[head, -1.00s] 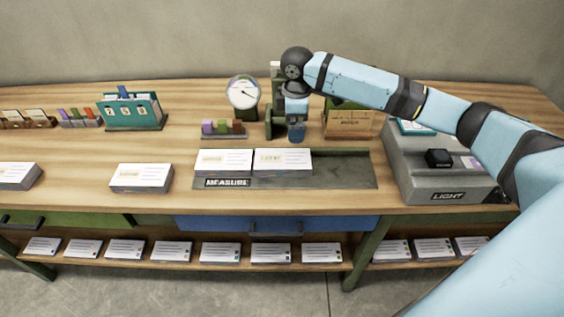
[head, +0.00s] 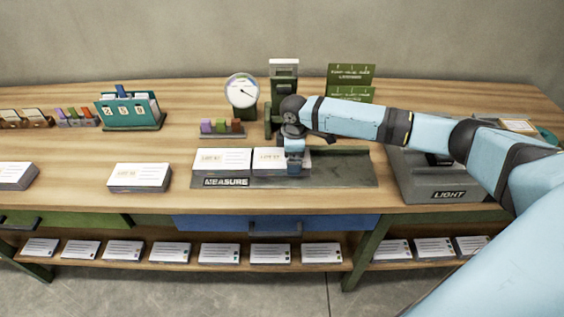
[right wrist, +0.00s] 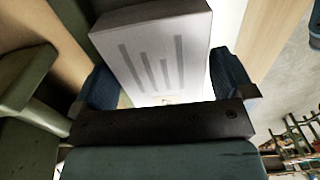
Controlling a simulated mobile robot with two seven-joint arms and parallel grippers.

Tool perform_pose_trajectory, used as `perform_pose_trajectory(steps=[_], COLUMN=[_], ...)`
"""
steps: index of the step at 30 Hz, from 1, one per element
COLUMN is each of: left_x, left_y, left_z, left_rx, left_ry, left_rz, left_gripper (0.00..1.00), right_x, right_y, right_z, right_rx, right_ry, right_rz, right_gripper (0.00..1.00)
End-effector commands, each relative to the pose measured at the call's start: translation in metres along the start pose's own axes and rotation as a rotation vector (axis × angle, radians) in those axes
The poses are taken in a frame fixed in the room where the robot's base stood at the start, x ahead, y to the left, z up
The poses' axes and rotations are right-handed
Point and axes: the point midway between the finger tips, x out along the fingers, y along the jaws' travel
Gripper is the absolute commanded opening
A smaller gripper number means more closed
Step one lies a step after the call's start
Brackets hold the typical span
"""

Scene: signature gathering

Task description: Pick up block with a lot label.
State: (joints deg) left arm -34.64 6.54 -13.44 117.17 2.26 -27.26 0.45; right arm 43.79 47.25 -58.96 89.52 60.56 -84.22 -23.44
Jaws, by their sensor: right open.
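Two white-topped blocks lie side by side in the grey MEASURE tray (head: 345,165): a left block (head: 221,158) and a right block (head: 266,160). Both carry lot labels whose numbers are too small to read surely. My right gripper (head: 294,170) is open at the right end of the right block and partly covers it. In the right wrist view, the grey striped side of a block (right wrist: 158,48) shows between the spread fingers of my right gripper (right wrist: 165,85). I cannot tell whether they touch it. My left gripper is not in view.
Another labelled block (head: 140,177) lies on the table left of the tray. A dial gauge (head: 242,91) and a small coloured rack (head: 222,128) stand behind the tray. The grey LIGHT box (head: 440,185) is to the right. Several blocks fill the lower shelf (head: 185,262).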

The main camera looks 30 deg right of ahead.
Motion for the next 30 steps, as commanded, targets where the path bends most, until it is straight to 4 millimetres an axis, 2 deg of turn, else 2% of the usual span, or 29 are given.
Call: perform_pose_trajectory(steps=[5, 6, 11, 12, 18, 22, 26, 30], left_x=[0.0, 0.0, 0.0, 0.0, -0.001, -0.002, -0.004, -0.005], left_y=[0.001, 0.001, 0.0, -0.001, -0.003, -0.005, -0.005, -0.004], left_z=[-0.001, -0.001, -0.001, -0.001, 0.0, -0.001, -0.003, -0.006], left_rx=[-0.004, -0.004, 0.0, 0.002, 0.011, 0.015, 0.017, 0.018], left_ry=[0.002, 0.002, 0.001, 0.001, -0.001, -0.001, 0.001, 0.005], left_rz=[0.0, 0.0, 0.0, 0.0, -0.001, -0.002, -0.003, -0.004], left_gripper=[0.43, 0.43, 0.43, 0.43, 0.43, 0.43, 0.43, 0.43], right_x=[0.0, 0.0, 0.0, 0.0, -0.001, -0.012, -0.037, -0.077], right_y=[0.0, 0.0, 0.0, 0.001, 0.001, 0.001, 0.001, 0.002], right_z=[0.0, 0.0, 0.0, 0.0, 0.0, 0.0, 0.0, 0.0], right_rx=[0.0, 0.0, 0.0, 0.0, 0.0, 0.001, 0.0, 0.0], right_ry=[0.001, 0.001, 0.001, 0.002, 0.002, 0.002, 0.003, 0.004], right_rz=[0.001, 0.001, 0.001, 0.002, 0.002, 0.003, 0.005, 0.005], right_gripper=[1.0, 0.95, 0.59, 0.57, 0.57, 0.57, 0.57, 0.57])
